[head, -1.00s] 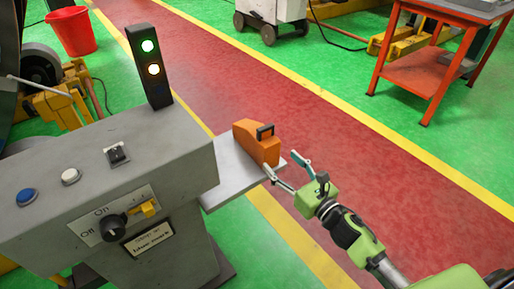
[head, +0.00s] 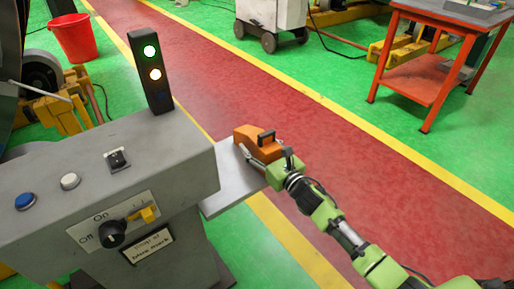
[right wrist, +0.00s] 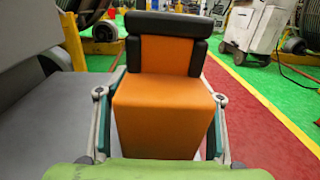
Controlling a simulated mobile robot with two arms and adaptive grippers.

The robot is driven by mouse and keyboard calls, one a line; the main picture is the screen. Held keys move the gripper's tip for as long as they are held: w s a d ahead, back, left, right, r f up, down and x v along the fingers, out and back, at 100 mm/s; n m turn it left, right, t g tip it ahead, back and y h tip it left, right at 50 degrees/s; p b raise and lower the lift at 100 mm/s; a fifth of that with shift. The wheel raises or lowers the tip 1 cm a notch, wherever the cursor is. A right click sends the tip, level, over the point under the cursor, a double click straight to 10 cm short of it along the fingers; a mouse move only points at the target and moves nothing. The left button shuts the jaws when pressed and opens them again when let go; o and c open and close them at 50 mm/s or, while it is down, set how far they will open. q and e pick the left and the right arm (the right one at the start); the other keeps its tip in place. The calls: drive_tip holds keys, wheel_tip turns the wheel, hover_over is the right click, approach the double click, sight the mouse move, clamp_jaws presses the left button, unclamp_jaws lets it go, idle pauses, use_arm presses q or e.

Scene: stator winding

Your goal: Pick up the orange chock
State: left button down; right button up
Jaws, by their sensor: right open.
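The orange chock (head: 257,141), a wedge with a black handle, rests on the grey side shelf (head: 224,196) of the machine. In the right wrist view the chock (right wrist: 162,108) fills the middle, with its black handle and top at the far end. My right gripper (head: 256,158) is at the chock, its near parts covering some of it in the head view. In the right wrist view the right gripper (right wrist: 160,120) is open, one finger on each side of the chock. I cannot tell whether the fingers touch it. My left gripper is not in view.
The grey control cabinet (head: 100,185) with buttons, a knob and a signal light (head: 151,72) stands left of the shelf. A red bucket (head: 73,38) and an orange table (head: 425,75) stand farther back. The red walkway (head: 310,120) beyond the shelf is clear.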

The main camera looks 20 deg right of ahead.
drive_tip(key=shift+w+a, duration=0.1)
drive_tip(key=shift+w, duration=0.3)
drive_tip(key=c, duration=1.3)
drive_tip(key=shift+r, duration=0.15)
